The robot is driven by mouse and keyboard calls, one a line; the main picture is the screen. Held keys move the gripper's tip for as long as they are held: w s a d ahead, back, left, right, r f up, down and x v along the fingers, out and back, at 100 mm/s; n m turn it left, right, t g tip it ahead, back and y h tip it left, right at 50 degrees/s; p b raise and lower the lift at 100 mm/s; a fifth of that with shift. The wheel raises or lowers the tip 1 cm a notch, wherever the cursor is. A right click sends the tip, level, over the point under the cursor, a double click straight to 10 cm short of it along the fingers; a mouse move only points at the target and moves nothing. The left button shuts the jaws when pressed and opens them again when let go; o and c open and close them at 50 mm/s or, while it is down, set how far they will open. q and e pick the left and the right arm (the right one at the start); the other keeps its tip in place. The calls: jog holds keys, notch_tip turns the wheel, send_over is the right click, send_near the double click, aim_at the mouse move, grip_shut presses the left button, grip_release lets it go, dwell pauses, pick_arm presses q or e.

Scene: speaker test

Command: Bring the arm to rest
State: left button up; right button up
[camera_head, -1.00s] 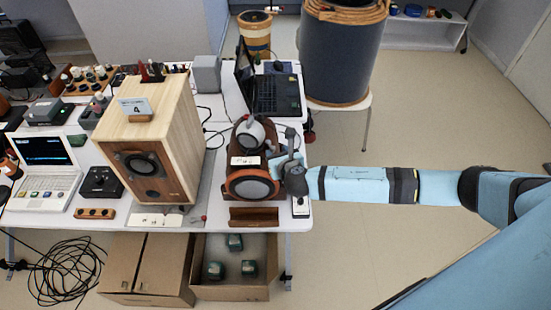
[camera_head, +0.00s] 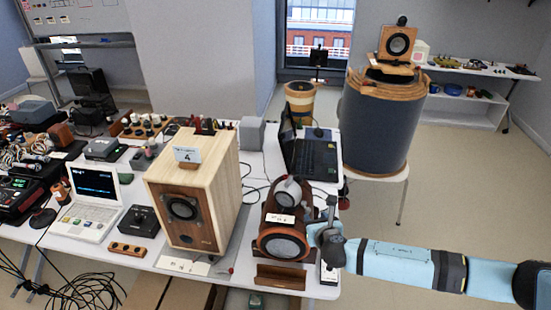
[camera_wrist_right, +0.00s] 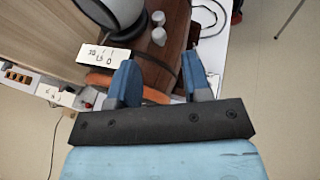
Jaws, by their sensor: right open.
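My right arm (camera_head: 400,262) comes in from the right in the head view and reaches the table's right edge. My right gripper (camera_head: 322,226) is beside the brown wooden stand with a round orange-rimmed driver (camera_head: 283,245). In the right wrist view the two blue fingers of my right gripper (camera_wrist_right: 160,72) are spread apart, with nothing held between them. The stand's brown wood (camera_wrist_right: 168,45) and a white label card (camera_wrist_right: 105,56) show beyond the fingers. Whether a finger touches the stand I cannot tell. My left gripper is not in view.
A large wooden speaker (camera_head: 190,200), an open laptop (camera_head: 315,158) and a white terminal (camera_head: 92,200) stand on the white table (camera_head: 320,291). A blue-grey drum (camera_head: 375,125) stands behind at the right. The floor (camera_head: 465,195) right of the table is open.

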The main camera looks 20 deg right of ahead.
jog(key=s+a+f+m+g+y, duration=0.1)
jog(key=s+a+f+m+y, duration=0.15)
jog(key=s+a+m, duration=0.45)
jog(key=s+a+f+m+g+y, duration=0.2)
jog(key=s+a+f+m, duration=0.2)
jog(key=s+a+m, duration=0.35)
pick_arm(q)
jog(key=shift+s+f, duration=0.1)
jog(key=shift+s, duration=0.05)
pick_arm(e)
jog(key=s+d+f+m, duration=0.1)
jog(key=s+d+m, duration=0.1)
jog(key=s+m, duration=0.5)
jog(key=s+d+f+m, duration=0.1)
jog(key=s+d+m, duration=0.2)
jog(key=s+m, duration=0.4)
jog(key=m, duration=0.3)
jog(key=shift+d+f+m, duration=0.35)
jog(key=shift+s, duration=0.1)
